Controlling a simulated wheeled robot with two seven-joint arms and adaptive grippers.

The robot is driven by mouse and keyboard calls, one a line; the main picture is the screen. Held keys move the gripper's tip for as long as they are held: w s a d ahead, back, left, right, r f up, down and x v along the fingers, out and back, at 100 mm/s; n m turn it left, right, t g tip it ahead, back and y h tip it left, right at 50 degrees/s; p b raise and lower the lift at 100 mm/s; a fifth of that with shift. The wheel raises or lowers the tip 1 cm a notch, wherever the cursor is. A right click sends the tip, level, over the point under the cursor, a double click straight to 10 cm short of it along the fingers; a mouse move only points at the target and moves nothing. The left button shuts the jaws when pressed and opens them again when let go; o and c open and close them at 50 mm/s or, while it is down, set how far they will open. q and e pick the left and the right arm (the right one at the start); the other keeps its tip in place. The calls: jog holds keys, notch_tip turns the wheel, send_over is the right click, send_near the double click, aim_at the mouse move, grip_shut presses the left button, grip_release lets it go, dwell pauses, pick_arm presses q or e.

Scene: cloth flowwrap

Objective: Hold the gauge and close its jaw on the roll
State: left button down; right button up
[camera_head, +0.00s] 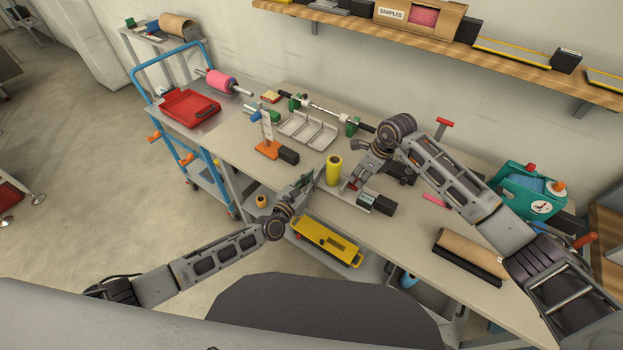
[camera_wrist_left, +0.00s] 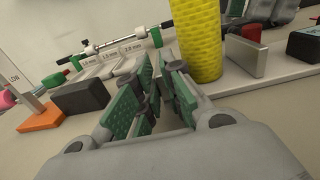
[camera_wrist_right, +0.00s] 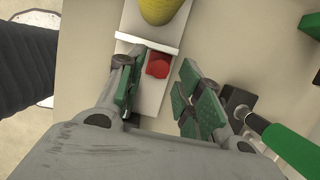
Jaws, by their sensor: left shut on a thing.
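The yellow roll (camera_head: 334,171) stands upright on the gauge's pale base; it also shows in the left wrist view (camera_wrist_left: 200,38). The gauge's jaw is a light upright plate (camera_wrist_left: 246,58) to the right of the roll, with a narrow gap visible there. A red knob (camera_wrist_right: 158,65) sits behind the plate. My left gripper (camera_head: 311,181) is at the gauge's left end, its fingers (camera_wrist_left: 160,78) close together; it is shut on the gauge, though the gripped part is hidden. My right gripper (camera_wrist_right: 159,94) is open, its fingers either side of the knob's line, apart from the knob.
An orange stand (camera_head: 268,151) with a black block (camera_head: 288,156) is left of the roll. Pale trays (camera_head: 308,131) and a roller rod lie behind. A yellow case (camera_head: 326,241) lies at the front, a brown roll (camera_head: 472,251) at right.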

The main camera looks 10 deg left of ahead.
jog(key=shift+x, duration=1.25)
jog(key=shift+f, duration=0.1)
